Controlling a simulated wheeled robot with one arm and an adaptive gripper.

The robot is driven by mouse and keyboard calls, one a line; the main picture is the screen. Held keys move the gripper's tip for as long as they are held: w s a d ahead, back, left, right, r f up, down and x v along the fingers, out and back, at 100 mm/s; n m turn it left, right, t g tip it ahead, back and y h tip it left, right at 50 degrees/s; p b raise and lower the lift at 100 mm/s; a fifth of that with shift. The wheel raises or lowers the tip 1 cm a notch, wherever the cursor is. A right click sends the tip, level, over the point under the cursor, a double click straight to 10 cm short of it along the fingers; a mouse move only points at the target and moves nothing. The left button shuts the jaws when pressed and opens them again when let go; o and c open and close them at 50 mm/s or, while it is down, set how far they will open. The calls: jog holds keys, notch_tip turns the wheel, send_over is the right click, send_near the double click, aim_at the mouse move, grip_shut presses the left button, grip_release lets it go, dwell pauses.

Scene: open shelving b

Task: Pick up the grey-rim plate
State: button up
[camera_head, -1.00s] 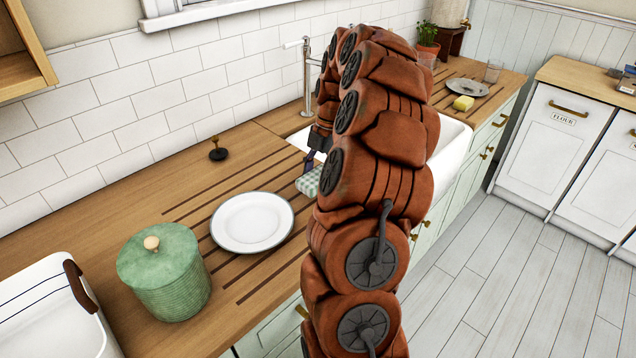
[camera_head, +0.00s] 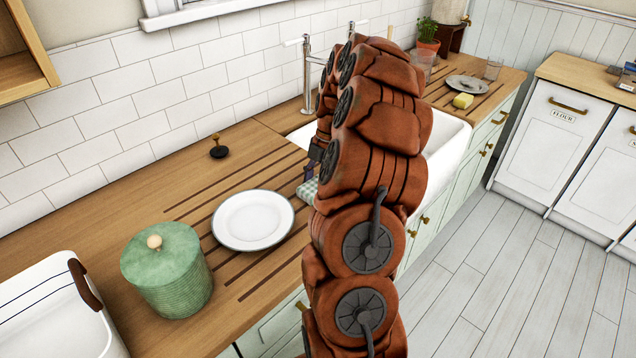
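The grey-rim plate (camera_head: 253,220) is white with a thin grey edge. It lies flat on the grooved wooden worktop (camera_head: 120,220), left of my arm, with nothing on it. My arm rises through the middle of the view and bends over toward the sink. Only a small dark part of my gripper (camera_head: 312,166) shows at the arm's left edge, to the right of the plate and apart from it. Its fingertips are mostly hidden, so I cannot tell whether it is open or shut.
A green lidded pot (camera_head: 167,270) stands left of the plate, and a white bin (camera_head: 55,305) at the lower left. A checkered cloth or sponge (camera_head: 308,193) is partly hidden by my arm. The white sink (camera_head: 447,142) and tap (camera_head: 307,75) lie behind my arm.

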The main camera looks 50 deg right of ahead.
jog(key=o, duration=0.4)
jog(key=b+v, duration=0.3)
jog(key=v, duration=0.9)
dwell(0.3)
jog(key=shift+a+r, duration=0.1)
jog(key=shift+r, duration=0.15)
